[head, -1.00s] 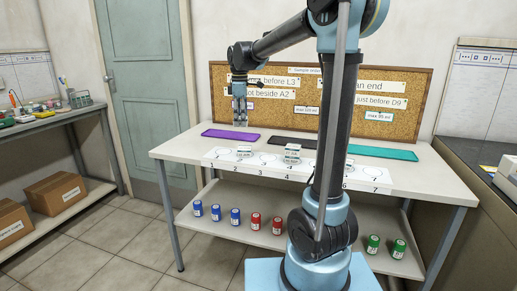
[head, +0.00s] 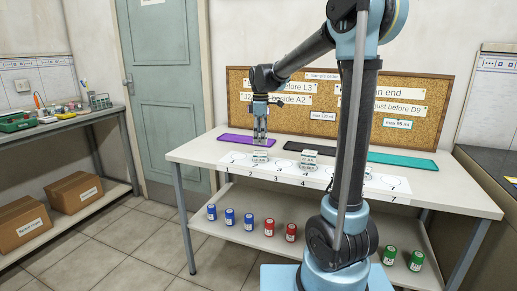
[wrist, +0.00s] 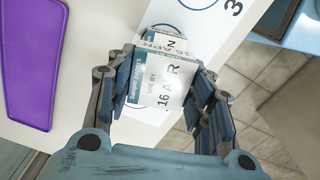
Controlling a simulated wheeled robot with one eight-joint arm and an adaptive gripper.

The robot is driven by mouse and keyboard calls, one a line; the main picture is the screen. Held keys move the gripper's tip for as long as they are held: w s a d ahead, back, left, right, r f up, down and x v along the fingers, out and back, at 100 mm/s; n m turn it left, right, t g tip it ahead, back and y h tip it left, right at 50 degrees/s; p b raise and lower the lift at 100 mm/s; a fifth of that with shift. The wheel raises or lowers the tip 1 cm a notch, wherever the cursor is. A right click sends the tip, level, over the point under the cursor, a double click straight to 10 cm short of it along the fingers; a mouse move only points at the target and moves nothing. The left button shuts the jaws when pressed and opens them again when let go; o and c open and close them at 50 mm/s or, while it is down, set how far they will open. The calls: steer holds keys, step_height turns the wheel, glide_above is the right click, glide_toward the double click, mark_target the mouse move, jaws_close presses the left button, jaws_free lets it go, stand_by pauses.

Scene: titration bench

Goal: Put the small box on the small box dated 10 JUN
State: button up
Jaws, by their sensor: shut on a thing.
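My gripper (head: 260,143) points straight down over the left part of the white numbered strip (head: 225,163), its fingers at a small pale box (head: 260,157) near position 2. In the wrist view my gripper (wrist: 160,100) is shut on this box (wrist: 158,82), with a finger on each side. Its label reads "USE BY 16 APR"; a further labelled face, also 16 APR, shows beyond it.
A purple mat (head: 236,140), a black mat (head: 305,147) and a teal mat (head: 403,159) lie along the back, before a cork board (head: 440,100). My arm hides part of the strip's right side.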

mark_target(260, 152)
steer(key=shift+f, duration=2.3)
steer(key=o, duration=1.1)
steer(key=shift+c, duration=0.2)
